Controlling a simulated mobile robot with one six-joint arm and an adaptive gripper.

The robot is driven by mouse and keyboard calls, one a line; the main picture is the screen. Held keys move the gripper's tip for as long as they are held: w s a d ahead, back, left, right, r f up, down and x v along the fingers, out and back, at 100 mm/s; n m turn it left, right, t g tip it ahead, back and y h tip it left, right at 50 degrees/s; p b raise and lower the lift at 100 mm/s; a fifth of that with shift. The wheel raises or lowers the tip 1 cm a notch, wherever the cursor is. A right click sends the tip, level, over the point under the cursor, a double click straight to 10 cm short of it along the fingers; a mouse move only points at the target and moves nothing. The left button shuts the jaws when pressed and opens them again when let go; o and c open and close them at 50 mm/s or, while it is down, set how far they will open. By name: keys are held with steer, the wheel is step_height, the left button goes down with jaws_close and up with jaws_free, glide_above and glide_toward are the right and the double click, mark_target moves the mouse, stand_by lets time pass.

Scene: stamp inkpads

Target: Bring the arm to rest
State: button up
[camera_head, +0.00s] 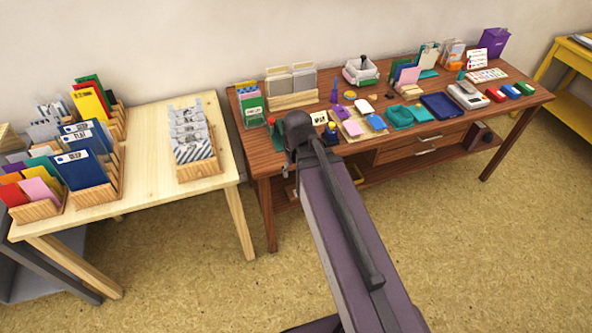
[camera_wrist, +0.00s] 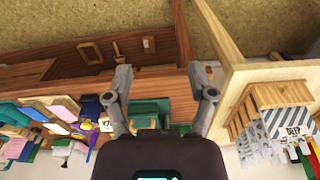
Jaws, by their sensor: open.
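My gripper (camera_wrist: 163,85) shows in the wrist view with its two fingers spread wide apart and nothing held between them. A green folder or box (camera_wrist: 150,112) shows behind the gap between the fingers, at a distance. In the head view my arm reaches up from the bottom toward the front left part of the brown table (camera_head: 290,155). The wrist view appears turned over, with the floor (camera_wrist: 100,15) at the top.
Stamp inkpads, cards and a scale (camera_head: 467,95) crowd the brown table. A pale table (camera_head: 150,125) at left bears wooden card racks (camera_head: 113,185) and a striped card holder (camera_head: 195,150). A yellow table (camera_head: 565,60) stands at far right. Floor in front (camera_head: 480,250) is clear.

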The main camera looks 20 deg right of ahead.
steer(key=s+a, duration=0.1)
steer(key=s+r+p, duration=0.1)
steer(key=shift+s+a, duration=0.35)
